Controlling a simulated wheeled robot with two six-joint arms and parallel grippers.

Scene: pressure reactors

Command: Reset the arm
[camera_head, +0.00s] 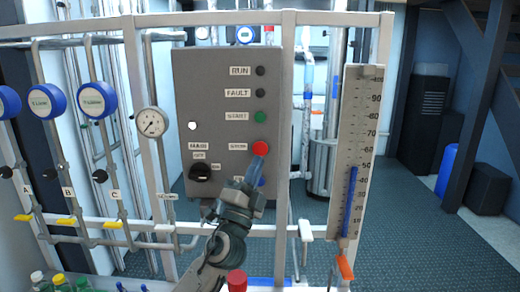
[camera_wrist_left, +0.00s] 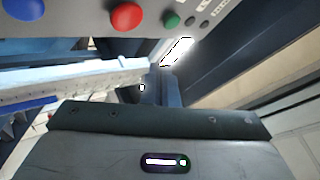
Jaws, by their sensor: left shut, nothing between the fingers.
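A grey control panel (camera_head: 225,110) stands upright in the head view, with dark RUN and FAULT lamps, a green START button (camera_head: 260,117) and a red STOP button (camera_head: 260,148). A blue button (camera_head: 262,182) below is partly hidden by my left gripper (camera_head: 257,168). The left wrist view shows the blue button (camera_wrist_left: 22,8), red button (camera_wrist_left: 127,16) and green button (camera_wrist_left: 171,19) along the top, above my gripper's body. My right gripper is not in view.
A black MAIN knob (camera_head: 201,173) sits on the panel's lower left. A scale with a blue column (camera_head: 350,200) stands right of the panel. Gauges (camera_head: 152,122), pipes and yellow-handled valves (camera_head: 66,222) fill the left. Capped bottles (camera_head: 60,281) stand bottom left. Open floor (camera_head: 430,235) lies right.

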